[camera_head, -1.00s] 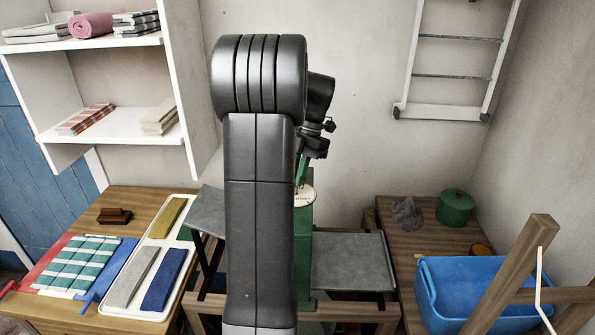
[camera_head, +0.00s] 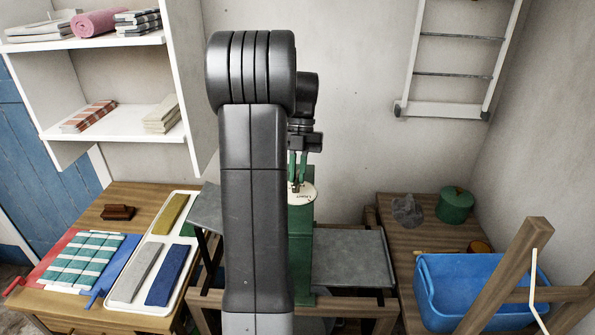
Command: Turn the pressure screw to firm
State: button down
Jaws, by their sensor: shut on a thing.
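A round cream dial plate (camera_head: 306,196) with small dark lettering, too small to read, sits on top of the green press frame (camera_head: 301,240). My gripper (camera_head: 297,178) is above the dial, pointing down, with two narrow green prongs below its dark body. It is shut on the pressure screw at the dial's middle. The screw is mostly hidden by the prongs, and I cannot make out its pointer or setting. My arm's upright link covers the left part of the frame and dial.
Grey boards (camera_head: 350,262) flank the press. At left, a table holds a white tray (camera_head: 183,262) of coloured bars and a striped cloth (camera_head: 85,260). At right are a blue tub (camera_head: 470,290), a green pot (camera_head: 455,205) and a wooden post.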

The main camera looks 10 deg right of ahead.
jog(key=c, duration=1.5)
grip_release()
jog(key=shift+r, duration=0.1)
jog(key=shift+p+v, duration=2.55)
jog(key=shift+v, duration=4.3)
